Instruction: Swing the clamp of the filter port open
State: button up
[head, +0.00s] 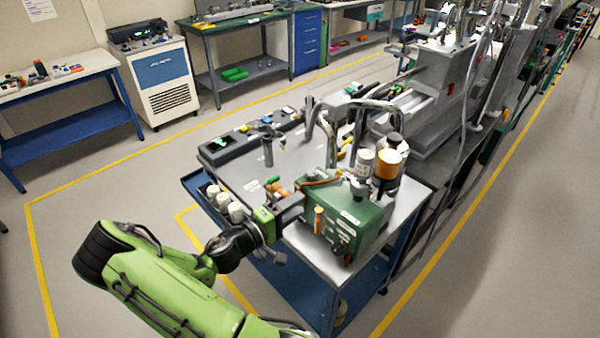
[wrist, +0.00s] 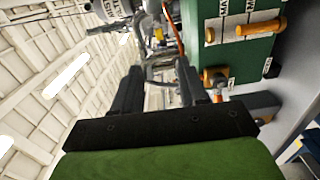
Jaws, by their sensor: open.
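The green pump-like box (head: 368,226) stands on the cart's top, and its side also shows in the wrist view (wrist: 241,56). Orange handles show on its faces, one on the near side (head: 318,219) and one at the upper right of the wrist view (wrist: 262,27). My gripper (head: 298,203) is at the box's left side, with its fingers pointing toward it. In the wrist view my gripper (wrist: 158,88) has its two dark fingers apart. An orange part (wrist: 201,92) lies just beside the right finger. I cannot tell which orange part is the filter port's clamp, or whether anything touches it.
The cart (head: 408,205) has a grey top with white cups (head: 236,212), a black tray (head: 240,143) and upright bottles (head: 386,165) close behind the box. Beamline equipment (head: 440,65) stands behind.

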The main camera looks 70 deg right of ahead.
jog(key=p, duration=0.3)
send_near(339, 174)
jog(key=x, duration=0.8)
jog(key=shift+c, duration=0.3)
grip_shut()
